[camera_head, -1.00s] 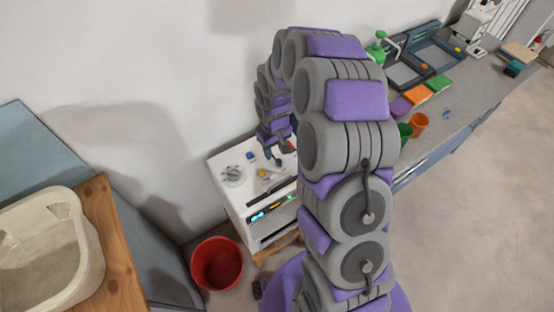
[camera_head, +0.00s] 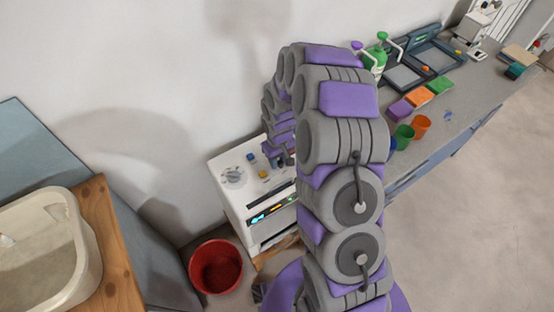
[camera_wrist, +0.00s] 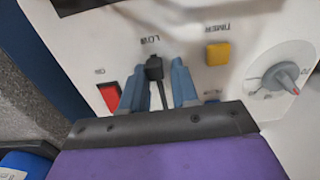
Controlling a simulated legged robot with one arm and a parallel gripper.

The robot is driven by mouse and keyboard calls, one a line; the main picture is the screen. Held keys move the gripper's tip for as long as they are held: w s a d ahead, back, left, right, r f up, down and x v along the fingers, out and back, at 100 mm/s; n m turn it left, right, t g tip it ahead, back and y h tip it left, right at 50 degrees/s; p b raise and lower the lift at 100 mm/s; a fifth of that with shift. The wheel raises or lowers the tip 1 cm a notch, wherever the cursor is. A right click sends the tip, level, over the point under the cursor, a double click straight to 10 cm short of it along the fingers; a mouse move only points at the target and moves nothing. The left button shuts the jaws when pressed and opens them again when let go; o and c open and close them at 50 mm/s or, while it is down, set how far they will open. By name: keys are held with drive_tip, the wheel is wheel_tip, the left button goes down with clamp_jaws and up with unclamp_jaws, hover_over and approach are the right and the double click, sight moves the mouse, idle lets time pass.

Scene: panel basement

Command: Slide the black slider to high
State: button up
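The black slider (camera_wrist: 154,68) stands on a white panel (camera_wrist: 85,45) in the wrist view. Its knob is at the slot end beside an upside-down label that appears to read LOW. The dark slot (camera_wrist: 162,96) runs from the knob down the picture between my fingers. My gripper (camera_wrist: 160,88) is open, with one blue-grey finger on each side of the slot and the knob just beyond the fingertips. I cannot tell whether a finger touches it. In the head view my gripper (camera_head: 281,160) is over the white machine (camera_head: 234,195), and the slider is hidden there.
Around the slider are a red switch (camera_wrist: 109,97), a yellow TIMER button (camera_wrist: 217,54), a partly hidden blue button (camera_wrist: 211,101) and a grey dial (camera_wrist: 280,77). A red bucket (camera_head: 216,267) stands on the floor beside the machine. A counter with cups (camera_head: 421,127) extends right.

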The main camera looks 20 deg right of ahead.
drive_tip(key=shift+d, duration=0.6)
drive_tip(key=c, duration=0.3)
drive_tip(key=shift+a, duration=0.1)
clamp_jaws()
drive_tip(key=shift+a, duration=0.35)
drive_tip(key=shift+d, duration=0.15)
drive_tip(key=w, duration=0.2)
drive_tip(key=w+a+p, duration=0.1)
drive_tip(key=w, duration=0.2)
drive_tip(key=w+a+p, duration=0.1)
drive_tip(key=w, duration=0.1)
drive_tip(key=shift+w+a, duration=0.2)
drive_tip(key=shift+a, duration=0.05)
drive_tip(key=shift+w+a+r+p, duration=0.15)
drive_tip(key=shift+w+p, duration=0.15)
drive_tip(key=shift+w, duration=0.25)
